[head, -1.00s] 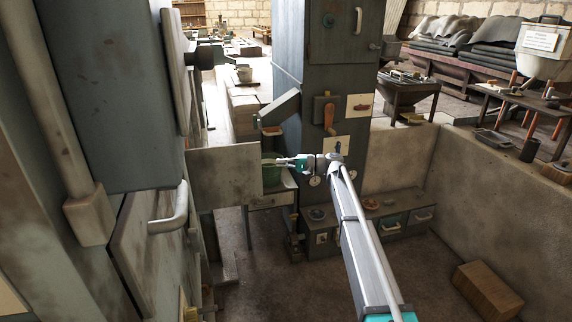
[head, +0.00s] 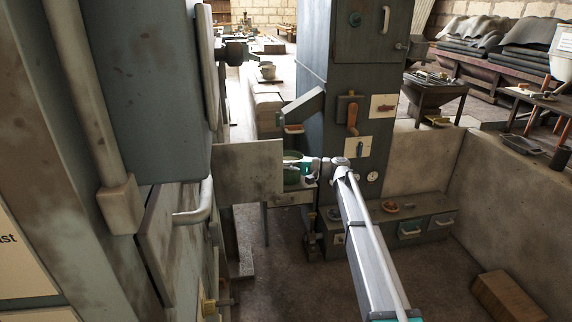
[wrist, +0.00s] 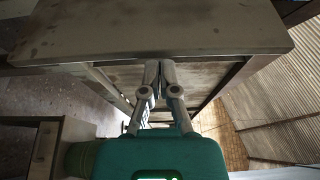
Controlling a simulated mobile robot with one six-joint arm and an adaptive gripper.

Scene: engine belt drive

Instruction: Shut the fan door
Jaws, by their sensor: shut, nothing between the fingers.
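A flat grey panel (head: 248,170), which looks like the fan door, stands out to the right from the tall cabinet at left in the head view. Its hinge side is not clear. My gripper (head: 287,162) is at the panel's right edge; its fingertips are partly hidden there, and contact cannot be told. In the wrist view my gripper (wrist: 160,68) has its two fingers together, with nothing between them. They point at a worn grey panel (wrist: 150,30) spanning the top of that view, and their tips appear close to its lower edge.
A blue-grey column (head: 345,80) with an orange-handled lever (head: 352,118) stands behind my gripper. A curved handle (head: 195,207) juts from the left cabinet. A low drawer bench (head: 435,228) and a brown box (head: 508,297) are at right. The floor between is mostly clear.

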